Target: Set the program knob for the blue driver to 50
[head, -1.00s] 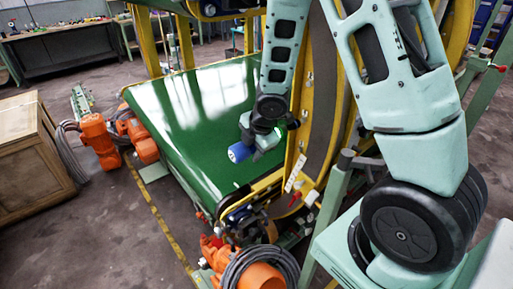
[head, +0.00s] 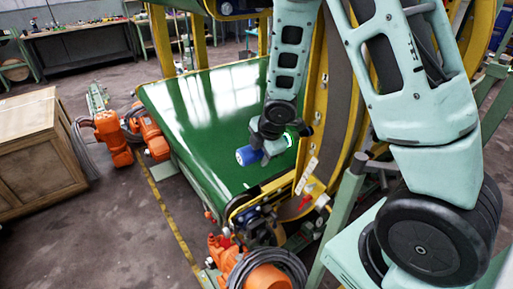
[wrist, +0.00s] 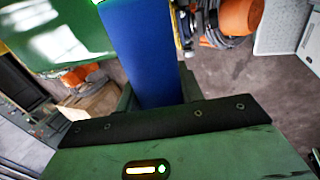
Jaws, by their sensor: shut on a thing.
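The blue driver (head: 246,155) is a blue cylinder held at my gripper (head: 268,146), above the green sheet of the machine in the head view. In the wrist view the blue driver (wrist: 143,50) runs up the picture from between the jaws of my gripper (wrist: 150,98), which are shut on it. A dark bar and a green housing with a lit indicator fill the lower wrist view. I cannot make out a program knob or any number on the driver in either view.
A large green sloping surface (head: 200,118) lies under my gripper, with a yellow ring frame (head: 313,120) close on its right. Orange robot arms (head: 112,138) stand to the left and an orange one with coiled cables (head: 268,275) below. A wooden crate (head: 40,165) stands far left.

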